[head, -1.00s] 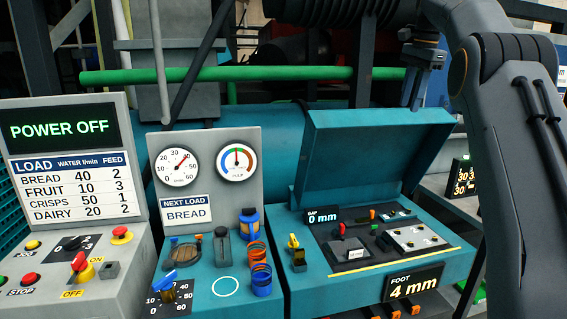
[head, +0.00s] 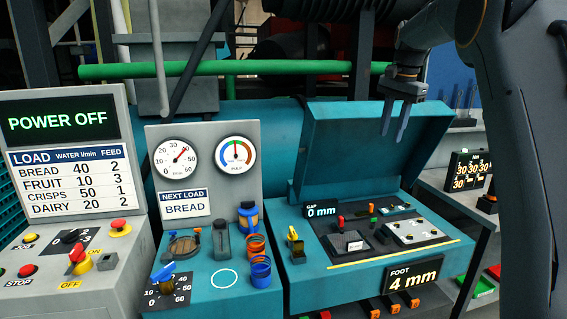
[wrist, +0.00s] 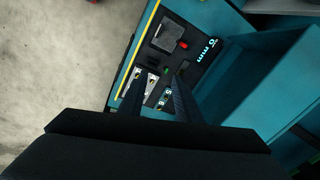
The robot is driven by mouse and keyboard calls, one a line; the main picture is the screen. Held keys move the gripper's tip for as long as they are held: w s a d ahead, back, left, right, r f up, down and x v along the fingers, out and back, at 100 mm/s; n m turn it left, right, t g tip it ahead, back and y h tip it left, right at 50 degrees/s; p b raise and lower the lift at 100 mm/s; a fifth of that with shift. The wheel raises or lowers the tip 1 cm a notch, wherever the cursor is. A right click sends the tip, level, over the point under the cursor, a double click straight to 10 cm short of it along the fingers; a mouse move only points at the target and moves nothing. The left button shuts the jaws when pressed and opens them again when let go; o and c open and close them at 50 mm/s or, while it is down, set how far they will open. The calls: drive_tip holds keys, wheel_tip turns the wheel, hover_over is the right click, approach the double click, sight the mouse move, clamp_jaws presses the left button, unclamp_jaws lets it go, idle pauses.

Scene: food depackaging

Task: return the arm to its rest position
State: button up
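My gripper (head: 394,118) hangs from my arm at the upper right of the head view, in front of the raised teal lid (head: 365,155). Its two fingers point down with a gap between them, and nothing shows between them. It is clear of the controls. In the wrist view, my two dark fingers (wrist: 158,100) reach toward the open panel (wrist: 190,55), spread apart and empty. My arm covers the right side of the head view.
The open teal box (head: 375,262) stands below my gripper, its lid up. A grey console (head: 75,250) reads POWER OFF. A gauge panel (head: 205,180) stands beside it. A green pipe (head: 250,69) crosses behind. A small display (head: 466,170) is at right.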

drive_tip(key=s+a+f+n+b, duration=0.2)
drive_tip(key=s+a+f+n, duration=0.15)
drive_tip(key=s+f, duration=0.5)
drive_tip(key=s+a+f+n+b, duration=0.25)
drive_tip(key=s+a+f, duration=0.3)
drive_tip(key=f, duration=0.55)
drive_tip(key=s+a+f+n+b, duration=0.1)
drive_tip(key=s+f+n, duration=0.1)
drive_tip(key=s+f, duration=0.5)
drive_tip(key=s+a+f+n+b, duration=0.1)
drive_tip(key=s+f, duration=0.6)
drive_tip(key=s, duration=0.7)
drive_tip(key=shift+s+a+f+n+g, duration=0.3)
drive_tip(key=shift+a+n, duration=0.45)
drive_tip(key=shift+n, duration=0.45)
